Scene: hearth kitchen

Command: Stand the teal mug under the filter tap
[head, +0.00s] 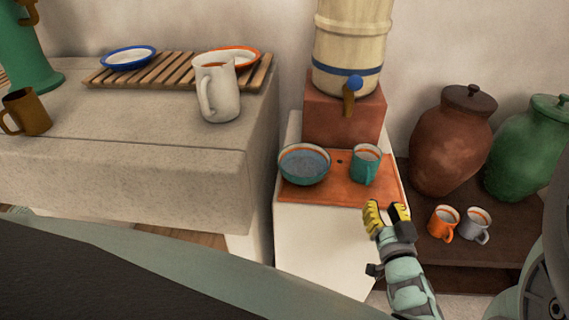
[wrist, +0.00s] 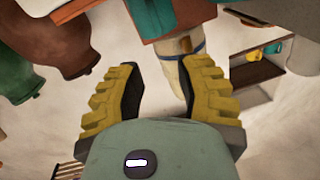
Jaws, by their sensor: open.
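The teal mug (head: 365,166) stands upright on an orange-brown board (head: 330,195). It has an orange band inside its rim. The filter (head: 348,40) is a cream ribbed vessel with a blue band, on a terracotta block. Its tap (head: 349,98) has a blue knob and brown spout. The mug is to the right of a small dark spot on the board, below and right of the spout. My gripper (head: 387,212) is open and empty, in front of the board, apart from the mug. In the wrist view my gripper (wrist: 160,85) has nothing between its fingers.
A teal bowl (head: 304,165) stands left of the mug. Terracotta (head: 452,140) and green (head: 530,150) jars, an orange mug (head: 443,222) and a grey mug (head: 474,225) are on the right shelf. A stone counter (head: 140,150) at left holds a white jug (head: 217,88).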

